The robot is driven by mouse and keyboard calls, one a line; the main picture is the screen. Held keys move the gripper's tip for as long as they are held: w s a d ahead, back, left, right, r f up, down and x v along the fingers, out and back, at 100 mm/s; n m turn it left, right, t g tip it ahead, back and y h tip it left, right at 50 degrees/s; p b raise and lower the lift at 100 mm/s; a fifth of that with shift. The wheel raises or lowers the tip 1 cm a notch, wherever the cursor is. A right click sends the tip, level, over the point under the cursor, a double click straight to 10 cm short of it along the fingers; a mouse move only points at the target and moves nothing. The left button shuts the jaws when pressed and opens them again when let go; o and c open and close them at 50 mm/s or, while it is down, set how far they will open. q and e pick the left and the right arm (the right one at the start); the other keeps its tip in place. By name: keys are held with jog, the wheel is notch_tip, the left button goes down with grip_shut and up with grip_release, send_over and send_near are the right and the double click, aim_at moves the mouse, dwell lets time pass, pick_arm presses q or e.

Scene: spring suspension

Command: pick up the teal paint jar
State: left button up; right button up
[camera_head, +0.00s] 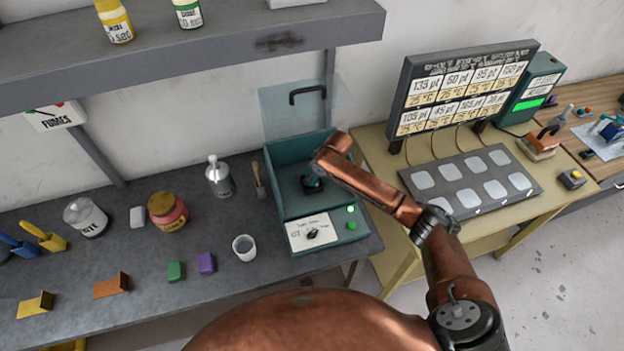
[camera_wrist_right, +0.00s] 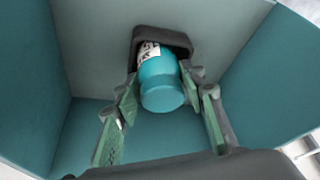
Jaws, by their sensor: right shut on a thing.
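The teal paint jar (camera_wrist_right: 162,82), with a white label bearing black marks, is in the right wrist view between the fingers of my right gripper (camera_wrist_right: 160,88). My right gripper is shut on it. A dark holder (camera_wrist_right: 178,38) surrounds the jar's far end; I cannot tell whether they touch. In the head view my right arm reaches into an open teal box machine (camera_head: 285,147), where only a small teal patch of the jar (camera_head: 313,181) shows beside the wrist. My left gripper is not in view.
The machine's clear lid (camera_head: 285,113) stands raised. The grey bench on the left holds a red-brown jar (camera_head: 167,211), a cup (camera_head: 244,247), a bottle (camera_head: 218,178) and coloured blocks. A panel with pale square pads (camera_head: 470,181) lies on the right table. A shelf overhangs at the back.

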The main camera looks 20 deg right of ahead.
jog(key=c, duration=0.5)
jog(key=shift+c, duration=0.6)
jog(key=shift+r, duration=0.15)
